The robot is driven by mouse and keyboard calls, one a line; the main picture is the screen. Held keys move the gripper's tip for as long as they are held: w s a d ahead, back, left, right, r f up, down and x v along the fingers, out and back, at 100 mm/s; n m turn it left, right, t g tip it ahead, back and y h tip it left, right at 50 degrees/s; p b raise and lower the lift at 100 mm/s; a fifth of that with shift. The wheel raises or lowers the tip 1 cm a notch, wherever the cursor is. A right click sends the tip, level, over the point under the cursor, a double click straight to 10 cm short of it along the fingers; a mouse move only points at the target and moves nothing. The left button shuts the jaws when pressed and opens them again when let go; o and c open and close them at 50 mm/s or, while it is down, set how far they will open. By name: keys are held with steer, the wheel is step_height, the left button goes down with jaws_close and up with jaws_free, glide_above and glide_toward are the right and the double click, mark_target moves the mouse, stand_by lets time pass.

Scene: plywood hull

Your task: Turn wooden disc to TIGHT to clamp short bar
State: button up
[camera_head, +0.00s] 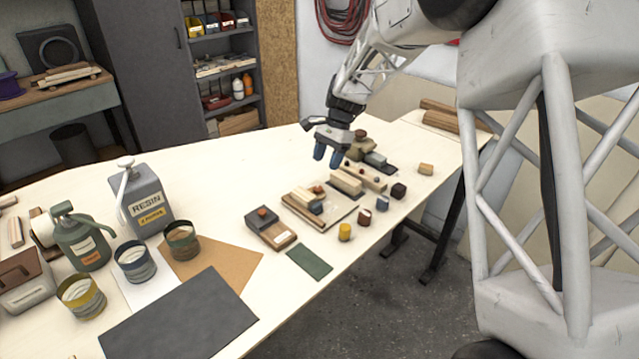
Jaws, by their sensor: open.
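My gripper (328,156) is open, its two blue fingertips pointing down above the table, with nothing between them. Below it, a wooden board (326,214) carries a pale wooden block (346,184), a blue-grey block (308,205) and a small reddish-brown knob (317,190). A brown round top (360,134) sits on an olive block behind the gripper. Another brown knob (263,212) sits on a dark grey block on a wooden base. I cannot tell which round piece is the wooden disc or which piece is the short bar. No TIGHT marking is readable.
A yellow cylinder (345,232), a dark red piece (364,216) and a dark block (398,190) stand near the table's front edge. A green mat (309,261) lies left of them. Tins and a resin can (147,204) stand at left. Bare tabletop lies left of the gripper.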

mark_target(318, 188)
steer(key=shift+f, duration=0.15)
steer(key=shift+x, duration=3.8)
steer(key=shift+c, duration=0.3)
steer(key=c, duration=0.9)
steer(key=shift+o, duration=0.2)
steer(key=shift+n, duration=0.4)
steer(key=n+h, duration=0.1)
steer(key=n, duration=0.1)
steer(key=shift+a+n+g, duration=0.1)
steer(key=shift+n+g, duration=0.2)
steer(key=shift+g, duration=0.1)
steer(key=shift+w+a+n+h, duration=0.1)
steer(key=shift+n+h, duration=0.8)
steer(key=shift+n, duration=1.3)
